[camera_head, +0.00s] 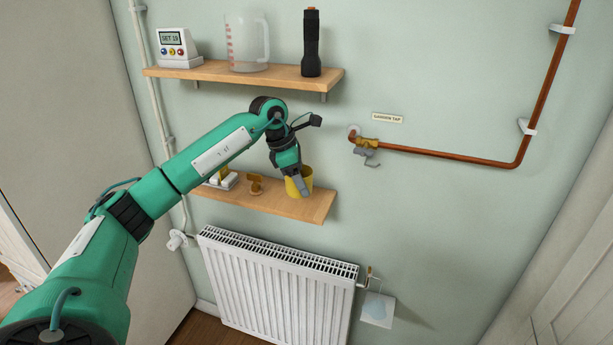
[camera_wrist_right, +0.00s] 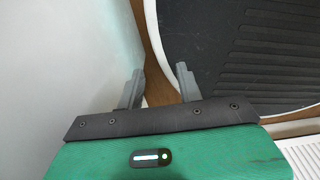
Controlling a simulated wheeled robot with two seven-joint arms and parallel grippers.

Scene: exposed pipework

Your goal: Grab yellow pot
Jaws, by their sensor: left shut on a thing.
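The yellow pot (camera_head: 306,176) stands at the right part of the lower wooden shelf (camera_head: 318,208). My left gripper (camera_head: 301,188) reaches down to it from above and is shut on it, with a finger in front of the pot's near side. The gripper hides part of the pot, and I cannot tell whether the pot is lifted off the shelf. My right gripper (camera_wrist_right: 160,85) shows in the right wrist view, open and empty, its two grey fingers apart over the floor.
The upper shelf (camera_head: 220,72) holds a white timer box (camera_head: 176,48), a clear jug (camera_head: 247,45) and a black torch (camera_head: 311,45). A brass valve (camera_head: 255,186) sits left of the pot. A copper pipe (camera_head: 450,155) with a tap is at right. A radiator (camera_head: 280,290) is below.

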